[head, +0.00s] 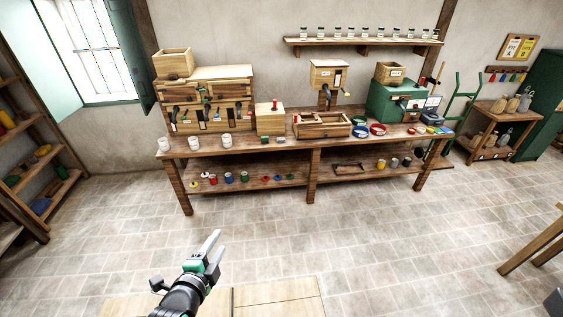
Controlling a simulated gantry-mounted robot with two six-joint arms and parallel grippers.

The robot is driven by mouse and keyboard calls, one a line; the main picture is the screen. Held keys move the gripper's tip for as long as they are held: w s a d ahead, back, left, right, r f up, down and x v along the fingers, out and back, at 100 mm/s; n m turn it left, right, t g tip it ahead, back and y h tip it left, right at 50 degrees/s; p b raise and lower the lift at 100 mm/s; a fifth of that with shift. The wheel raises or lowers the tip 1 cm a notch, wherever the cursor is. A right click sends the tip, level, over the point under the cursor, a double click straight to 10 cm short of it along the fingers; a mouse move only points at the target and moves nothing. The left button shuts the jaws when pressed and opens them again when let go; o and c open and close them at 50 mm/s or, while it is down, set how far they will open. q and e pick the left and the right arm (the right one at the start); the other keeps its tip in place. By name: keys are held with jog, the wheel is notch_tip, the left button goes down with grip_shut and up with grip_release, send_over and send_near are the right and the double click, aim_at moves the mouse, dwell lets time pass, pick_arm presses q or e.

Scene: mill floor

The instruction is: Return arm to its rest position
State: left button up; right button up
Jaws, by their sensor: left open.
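My left gripper (212,255) is in the lower middle of the head view, raised over the tiled floor in front of the workbench. Its fingers point up and to the right, and nothing shows between them. The gripper is open and apart from the bench. My left arm comes in from the bottom edge, and most of it is out of the picture. My right gripper does not show.
A long wooden workbench (270,146) stands at the back with boxes, white cups and a green machine (392,103). A shelf unit (22,130) stands at the left. Pale wooden boards (277,297) lie below my gripper. The tiled floor between is clear.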

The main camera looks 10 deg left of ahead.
pick_arm(q)
jog(key=d+r+n+t+h, duration=0.1)
jog(key=d+r+n+t, duration=0.2)
jog(key=r, duration=1.2)
jog(key=d+r+t+h, duration=0.15)
jog(key=r+t, duration=0.25)
jog(key=r, duration=1.2)
jog(key=s+d+r+n+t, duration=0.2)
jog(key=s+r+n+t, duration=0.4)
jog(key=s+r+n, duration=0.5)
jog(key=s+r, duration=0.3)
jog(key=r, duration=0.4)
jog(key=shift+s+r+t+h, duration=0.25)
jog(key=shift+r+t+h, duration=0.05)
jog(key=shift+t+h, duration=0.1)
